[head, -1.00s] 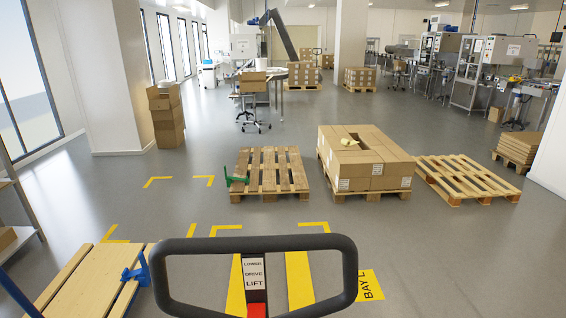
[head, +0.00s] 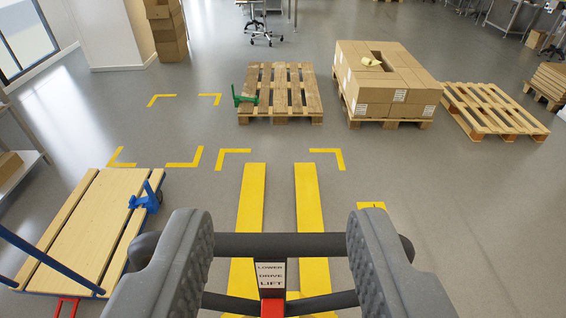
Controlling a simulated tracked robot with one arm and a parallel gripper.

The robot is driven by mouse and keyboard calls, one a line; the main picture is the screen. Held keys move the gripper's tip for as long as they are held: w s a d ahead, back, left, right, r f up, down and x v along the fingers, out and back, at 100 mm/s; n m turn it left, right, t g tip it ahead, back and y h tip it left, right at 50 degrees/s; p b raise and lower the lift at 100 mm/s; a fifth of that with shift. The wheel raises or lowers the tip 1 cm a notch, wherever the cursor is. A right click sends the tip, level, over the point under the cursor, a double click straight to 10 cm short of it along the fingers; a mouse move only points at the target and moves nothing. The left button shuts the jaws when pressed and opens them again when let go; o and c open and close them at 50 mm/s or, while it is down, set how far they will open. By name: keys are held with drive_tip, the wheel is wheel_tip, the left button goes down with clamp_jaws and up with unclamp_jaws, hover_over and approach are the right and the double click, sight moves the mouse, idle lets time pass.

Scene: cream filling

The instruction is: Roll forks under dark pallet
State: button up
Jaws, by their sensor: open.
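The darker brown wooden pallet (head: 303,97) lies empty on the floor ahead, with a green clamp-like piece (head: 243,97) at its left edge. The two yellow forks (head: 251,196) of the pallet truck point toward it. Their tips are short of its near edge, with bare floor between. The truck's black handle (head: 320,246) carries a label reading LOWER, DRIVE, LIFT and a red part below. My gripper (head: 278,232) is open, with one grey padded finger on each side over the handle. Whether the fingers touch the handle is unclear.
A pallet of cartons (head: 388,76) stands right of the dark pallet, and a paler empty pallet (head: 492,108) lies farther right. A wooden-decked cart (head: 85,225) with a blue clamp is at the left. Yellow corner marks (head: 343,159) lie on the floor near the fork tips.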

drive_tip(key=shift+o, duration=0.3)
drive_tip(key=shift+w+r+p, duration=0.2)
drive_tip(key=shift+w+p, duration=0.2)
drive_tip(key=shift+p, duration=0.1)
drive_tip(key=n+g+y+p, duration=0.1)
drive_tip(key=n+g+p, duration=1.1)
drive_tip(key=p, duration=0.5)
hover_over(270, 256)
drive_tip(key=w+d, duration=0.1)
wheel_tip(270, 256, down, 7)
drive_tip(key=shift+w+d+f+n+g+p, duration=0.1)
drive_tip(key=shift+f+n+g+p, duration=0.4)
drive_tip(key=shift+n+p, duration=0.45)
drive_tip(key=shift+w+d+f+n+g+p, duration=0.1)
drive_tip(key=shift+f+n+g+p, duration=0.45)
drive_tip(key=shift+n+p, duration=0.4)
drive_tip(key=shift+w+d+f+n+g+p, duration=0.1)
drive_tip(key=shift+f+n+g+p, duration=0.25)
drive_tip(key=shift+n+g+p, duration=0.6)
drive_tip(key=shift+t, duration=0.3)
drive_tip(key=f, duration=0.4)
drive_tip(key=a+f+p, duration=0.1)
drive_tip(key=f, duration=0.4)
drive_tip(key=f+p, duration=0.1)
drive_tip(key=f, duration=0.3)
drive_tip(key=shift+s+a+f, duration=0.1)
drive_tip(key=shift+a+f, duration=0.2)
drive_tip(key=shift+a, duration=0.05)
clamp_jaws()
